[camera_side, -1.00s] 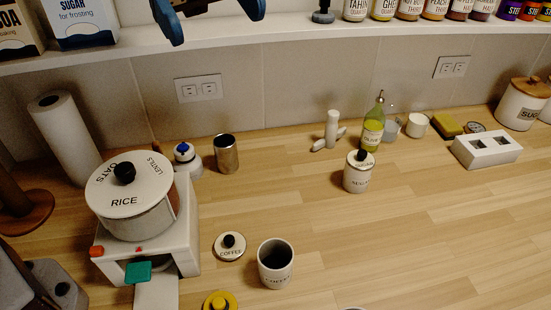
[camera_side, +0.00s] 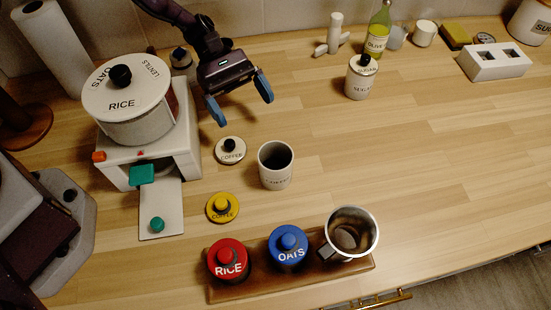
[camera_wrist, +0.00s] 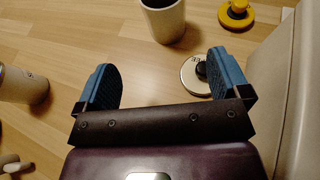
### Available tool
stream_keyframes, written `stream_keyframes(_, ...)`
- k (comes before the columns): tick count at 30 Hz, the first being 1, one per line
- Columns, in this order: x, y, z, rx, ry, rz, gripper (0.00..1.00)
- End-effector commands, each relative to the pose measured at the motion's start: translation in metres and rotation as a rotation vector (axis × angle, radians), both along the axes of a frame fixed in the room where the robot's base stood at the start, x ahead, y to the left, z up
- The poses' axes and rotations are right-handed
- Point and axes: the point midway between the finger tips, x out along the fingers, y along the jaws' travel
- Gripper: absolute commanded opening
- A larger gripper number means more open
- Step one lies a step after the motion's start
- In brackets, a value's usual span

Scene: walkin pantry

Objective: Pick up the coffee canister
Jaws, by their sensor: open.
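The white coffee canister (camera_side: 276,176) stands upright and uncovered on the wooden counter, its dark inside showing. In the wrist view it stands at the top middle (camera_wrist: 163,22), partly cut off. Its white COFFEE lid with a black knob (camera_side: 231,151) lies beside it to the left; the lid also shows in the wrist view (camera_wrist: 194,78), partly behind a finger. My gripper (camera_side: 243,110) is open, blue fingers apart with nothing between them. It hangs behind and above the canister and lid, apart from the canister; it also shows in the wrist view (camera_wrist: 161,64).
A white dispenser with a RICE drum (camera_side: 126,104) stands left. A yellow COFFEE lid (camera_side: 222,208) lies in front. A wooden rack (camera_side: 225,291) carries red and blue lids and a metal cup (camera_side: 351,232). A sugar canister (camera_side: 361,78) stands behind right. The counter right of the coffee canister is clear.

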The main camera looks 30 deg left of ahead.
Motion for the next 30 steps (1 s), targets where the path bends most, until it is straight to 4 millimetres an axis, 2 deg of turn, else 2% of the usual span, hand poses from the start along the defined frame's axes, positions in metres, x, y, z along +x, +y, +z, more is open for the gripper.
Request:
stream_keyframes(5,-0.005,-0.011,-0.015,0.0,0.002,-0.004,0.94)
stream_keyframes(12,-0.021,-0.046,-0.03,0.0,0.002,-0.004,0.94)
stream_keyframes(20,-0.029,-0.064,-0.036,0.0,0.001,-0.003,0.94)
stream_keyframes(25,-0.045,-0.084,-0.041,-0.001,0.003,-0.004,0.94)
stream_keyframes(30,-0.051,-0.1,-0.049,0.0,0.001,-0.001,0.94)
